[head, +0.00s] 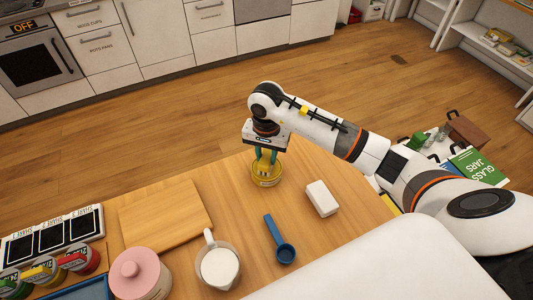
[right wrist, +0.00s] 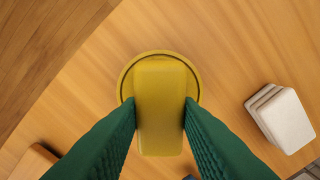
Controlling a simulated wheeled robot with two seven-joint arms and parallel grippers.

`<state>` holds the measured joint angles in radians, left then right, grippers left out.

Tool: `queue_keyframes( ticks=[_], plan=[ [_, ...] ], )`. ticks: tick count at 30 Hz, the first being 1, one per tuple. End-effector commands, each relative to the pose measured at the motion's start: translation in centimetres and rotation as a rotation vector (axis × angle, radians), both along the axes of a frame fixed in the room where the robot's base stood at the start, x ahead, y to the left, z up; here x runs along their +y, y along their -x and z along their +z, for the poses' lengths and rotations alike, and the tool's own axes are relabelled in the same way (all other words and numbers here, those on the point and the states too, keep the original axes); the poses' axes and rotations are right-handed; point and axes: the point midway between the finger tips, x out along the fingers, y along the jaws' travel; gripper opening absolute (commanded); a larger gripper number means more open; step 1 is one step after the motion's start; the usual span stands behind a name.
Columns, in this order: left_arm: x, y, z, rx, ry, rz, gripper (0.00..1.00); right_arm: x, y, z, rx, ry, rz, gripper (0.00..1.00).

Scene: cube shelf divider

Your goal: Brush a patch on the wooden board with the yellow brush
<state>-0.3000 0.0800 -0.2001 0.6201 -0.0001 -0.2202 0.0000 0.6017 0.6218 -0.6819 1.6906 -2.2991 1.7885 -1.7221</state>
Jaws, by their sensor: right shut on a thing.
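The wooden board (head: 165,215) lies flat on the left part of the table, its top bare. A corner of what looks like it shows at the lower left of the right wrist view (right wrist: 35,162). My right gripper (head: 265,158) is shut on the yellow brush (right wrist: 160,105), its green fingers on both sides of the brush. The brush is over a round yellow tin (head: 267,179), whose rim also circles behind it in the right wrist view (right wrist: 127,84). The brush's lower end is hidden, so I cannot tell whether it touches the tin. My left gripper is not in view.
A jug of white liquid (head: 219,266) and a pink lidded jar (head: 140,275) stand in front of the board. Bare tabletop separates the board and tin.

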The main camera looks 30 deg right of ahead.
Motion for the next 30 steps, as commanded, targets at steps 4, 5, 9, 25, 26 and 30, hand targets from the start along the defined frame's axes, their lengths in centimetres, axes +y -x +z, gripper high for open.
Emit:
queue_keyframes(
  ticks=[4, 5, 9, 25, 26, 30],
  plan=[
    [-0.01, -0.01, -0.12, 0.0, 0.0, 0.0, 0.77, -0.02, -0.02, -0.02, -0.001, 0.001, 0.0, 0.0],
    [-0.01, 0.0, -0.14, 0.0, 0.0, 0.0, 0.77, -0.02, -0.02, -0.03, -0.001, 0.001, 0.0, 0.0],
    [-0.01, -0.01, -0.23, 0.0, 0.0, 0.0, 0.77, -0.03, -0.01, -0.05, -0.001, 0.001, 0.0, 0.0],
    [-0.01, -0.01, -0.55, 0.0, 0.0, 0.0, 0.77, 0.02, 0.04, -0.17, 0.001, 0.0, 0.001, 0.0],
    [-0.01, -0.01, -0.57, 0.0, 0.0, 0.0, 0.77, 0.02, 0.04, -0.18, 0.001, 0.0, 0.001, 0.0],
    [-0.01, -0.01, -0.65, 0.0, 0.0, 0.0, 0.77, 0.02, 0.05, -0.21, 0.001, 0.0, 0.001, 0.0]
  ],
)
